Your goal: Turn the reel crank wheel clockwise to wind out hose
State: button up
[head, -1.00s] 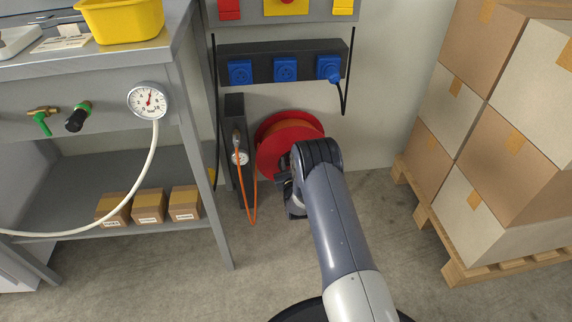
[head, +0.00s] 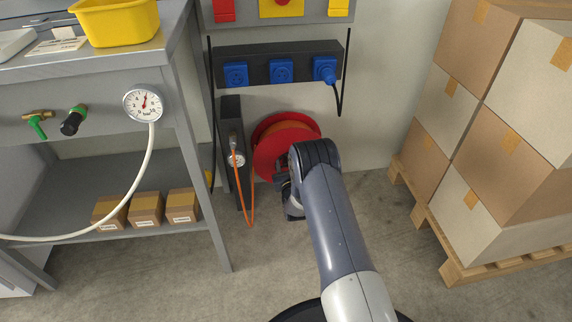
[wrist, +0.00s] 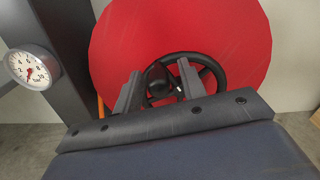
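The hose reel (head: 264,156) has a red round flange and orange hose, and stands low against the wall in the head view. Its red face (wrist: 230,40) fills much of the wrist view. The black crank wheel (wrist: 214,72) sits in front of that face, with a dark handle knob (wrist: 158,80) on its left part. My gripper (wrist: 160,68) has its two fingers apart, one on each side of the knob. I see no clear contact between fingers and knob. In the head view my arm hides the crank wheel and most of my gripper.
A grey workbench (head: 190,130) is farther left. Stacked cartons on a pallet (head: 455,272) stand right. Blue sockets (head: 281,70) are above. Floor is free between.

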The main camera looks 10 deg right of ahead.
jog(key=s+p, duration=0.4)
jog(key=s, duration=0.7)
jog(key=shift+w, duration=0.1)
